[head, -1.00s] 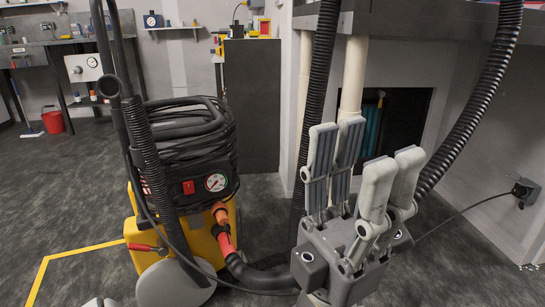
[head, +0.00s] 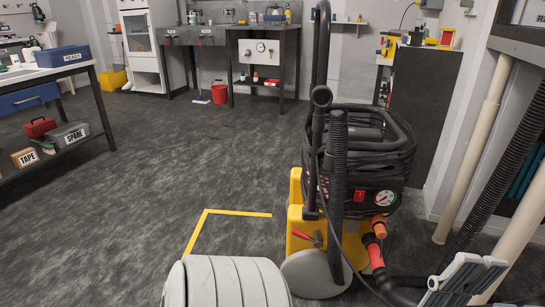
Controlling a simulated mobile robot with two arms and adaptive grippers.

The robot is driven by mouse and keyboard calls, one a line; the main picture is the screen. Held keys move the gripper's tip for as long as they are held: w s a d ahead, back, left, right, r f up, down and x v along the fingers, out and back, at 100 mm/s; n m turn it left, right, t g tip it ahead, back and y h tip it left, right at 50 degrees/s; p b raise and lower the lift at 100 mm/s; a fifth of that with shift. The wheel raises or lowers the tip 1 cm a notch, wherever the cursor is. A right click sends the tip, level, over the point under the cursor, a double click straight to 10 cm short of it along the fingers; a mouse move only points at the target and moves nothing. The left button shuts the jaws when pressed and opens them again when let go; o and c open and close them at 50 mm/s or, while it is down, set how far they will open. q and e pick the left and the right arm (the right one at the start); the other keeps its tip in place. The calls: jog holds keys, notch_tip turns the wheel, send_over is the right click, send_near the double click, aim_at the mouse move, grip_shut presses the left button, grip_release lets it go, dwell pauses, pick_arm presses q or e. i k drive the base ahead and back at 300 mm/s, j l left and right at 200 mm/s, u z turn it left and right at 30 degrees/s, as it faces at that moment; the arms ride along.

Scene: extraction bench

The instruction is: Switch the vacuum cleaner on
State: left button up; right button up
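The vacuum cleaner (head: 296,215) stands on the floor right of centre in the head view. It has a yellow body, a black top wound with hose and cable, and a black handle. Its front panel carries a small red switch (head: 360,197) beside a round white gauge (head: 385,198). I cannot tell the switch's position. My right gripper (head: 468,278) shows only in part at the bottom right edge, below and right of the panel and apart from it. Its opening cannot be judged. My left gripper is not in view.
A yellow floor line (head: 237,213) lies left of the cleaner, with wide free floor beyond. An orange-and-red hose fitting (head: 375,252) sticks out low at its front. Pale pipes (head: 474,150) and a dark ribbed hose (head: 500,175) stand right. A workbench (head: 95,100) is at left.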

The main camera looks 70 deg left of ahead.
aim_at(359, 194)
jog(key=k+j+u, duration=0.65)
jog(key=u, duration=1.1)
